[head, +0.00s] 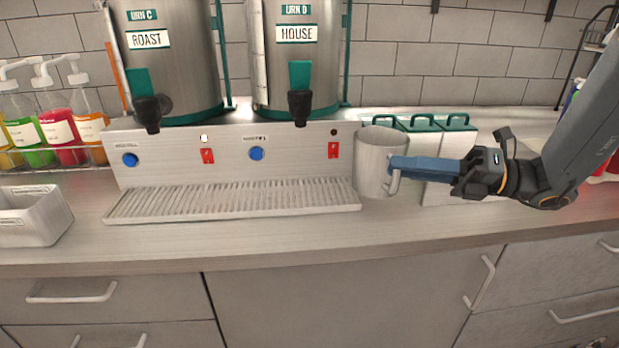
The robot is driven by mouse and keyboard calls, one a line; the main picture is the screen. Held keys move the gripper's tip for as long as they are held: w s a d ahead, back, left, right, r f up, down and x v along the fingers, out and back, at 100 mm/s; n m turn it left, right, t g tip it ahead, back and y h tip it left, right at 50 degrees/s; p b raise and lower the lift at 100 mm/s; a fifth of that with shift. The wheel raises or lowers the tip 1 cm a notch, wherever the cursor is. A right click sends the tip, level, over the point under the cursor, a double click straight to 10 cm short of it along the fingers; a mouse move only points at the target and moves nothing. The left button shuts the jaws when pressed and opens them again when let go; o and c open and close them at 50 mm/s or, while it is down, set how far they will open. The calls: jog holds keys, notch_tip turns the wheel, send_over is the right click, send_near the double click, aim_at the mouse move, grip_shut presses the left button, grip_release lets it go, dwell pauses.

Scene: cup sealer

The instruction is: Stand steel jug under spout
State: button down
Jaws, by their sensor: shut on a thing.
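The steel jug (372,162) is a grey, upright cylinder just right of the drip tray. My gripper (398,172) is shut on the jug's handle from the right side. I cannot tell whether the jug's base touches the counter. Two steel urns stand behind the tray: ROAST (173,75) at left and HOUSE (297,70) at right. Each has a green tap with a black spout; the ROAST spout (150,110) and the HOUSE spout (300,106) hang over the ribbed drip tray (235,203), which is empty.
A panel with blue buttons (256,153) and red switches (334,150) runs behind the tray. Green-lidded canisters (456,138) stand right of the jug, partly behind my gripper. Syrup bottles (62,125) and a white bin (30,217) are at left. The front counter strip is clear.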

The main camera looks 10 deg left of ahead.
jog(key=a+f+p, duration=0.1)
jog(key=a+p, duration=0.1)
jog(key=a, duration=0.6)
jog(key=w+a+f+p, duration=0.1)
jog(key=a+f+p, duration=0.1)
jog(key=a, duration=0.7)
jog(key=shift+f, duration=0.25)
jog(key=c, duration=1.7)
grip_release()
jog(key=shift+w+a, duration=0.1)
jog(key=shift+o, duration=0.2)
